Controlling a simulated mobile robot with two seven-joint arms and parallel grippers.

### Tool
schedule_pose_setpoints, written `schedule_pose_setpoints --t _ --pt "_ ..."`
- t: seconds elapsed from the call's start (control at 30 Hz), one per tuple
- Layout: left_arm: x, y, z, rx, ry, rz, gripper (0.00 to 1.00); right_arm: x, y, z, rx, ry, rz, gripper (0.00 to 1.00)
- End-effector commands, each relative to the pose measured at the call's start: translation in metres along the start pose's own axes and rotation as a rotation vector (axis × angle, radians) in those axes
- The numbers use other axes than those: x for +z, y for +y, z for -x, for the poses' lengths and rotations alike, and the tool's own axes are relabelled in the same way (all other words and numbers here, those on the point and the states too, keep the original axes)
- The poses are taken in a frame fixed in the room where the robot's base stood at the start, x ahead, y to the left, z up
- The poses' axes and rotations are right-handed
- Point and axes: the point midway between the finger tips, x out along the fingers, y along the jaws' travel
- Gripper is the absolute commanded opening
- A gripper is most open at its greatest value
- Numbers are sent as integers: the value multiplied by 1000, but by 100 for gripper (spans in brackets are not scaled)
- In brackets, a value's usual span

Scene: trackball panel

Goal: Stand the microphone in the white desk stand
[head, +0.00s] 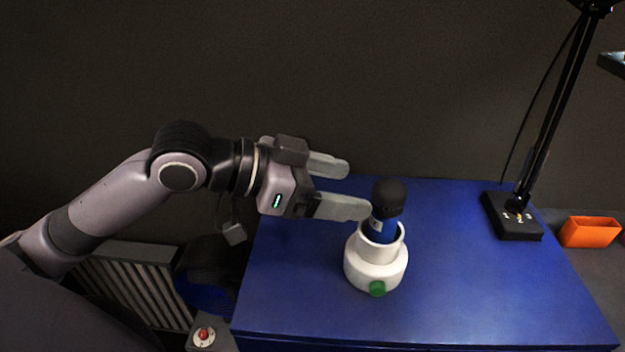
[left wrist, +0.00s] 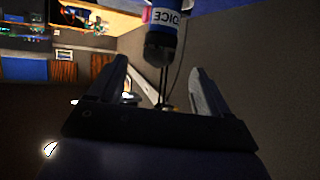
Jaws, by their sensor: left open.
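The microphone (head: 387,210) has a black head and a blue body with a white label. It stands nearly upright in the white desk stand (head: 375,268), its lower part hidden inside the cup. The stand sits on the blue table and has a green knob at its front. My left gripper (head: 358,187) is open and empty, just left of the microphone's head. The gripper (left wrist: 158,75) also shows in the left wrist view, with the microphone (left wrist: 163,30) beyond the fingertips. I cannot see my right gripper.
The blue table (head: 480,290) has free room right of the stand. A black lamp base (head: 512,218) with a tall arm stands at the back right. An orange bin (head: 590,232) lies beyond the right edge. A red button (head: 204,334) is at the lower left.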

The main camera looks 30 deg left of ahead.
Motion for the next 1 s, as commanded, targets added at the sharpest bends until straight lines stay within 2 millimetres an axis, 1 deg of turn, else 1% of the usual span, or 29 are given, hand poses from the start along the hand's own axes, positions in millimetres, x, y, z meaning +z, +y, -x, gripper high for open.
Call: schedule_pose_setpoints --t 0.03,0.1,0.2,0.33,0.53,1.0 --pt "1 0 7 -3 -3 -4 78 1 0 -1 0 0 0 43" --pt "2 0 16 -2 -4 -2 78 2 0 -2 0 0 0 43" --pt "2 -1 26 -2 -3 0 78 3 0 -3 0 0 0 43" --pt "1 0 35 -2 -1 -1 78 4 0 -3 0 0 0 43" --pt "0 1 39 0 -1 -1 78 5 0 -4 0 0 0 43" --pt "0 1 39 1 0 -1 78 5 0 -4 0 0 0 43"
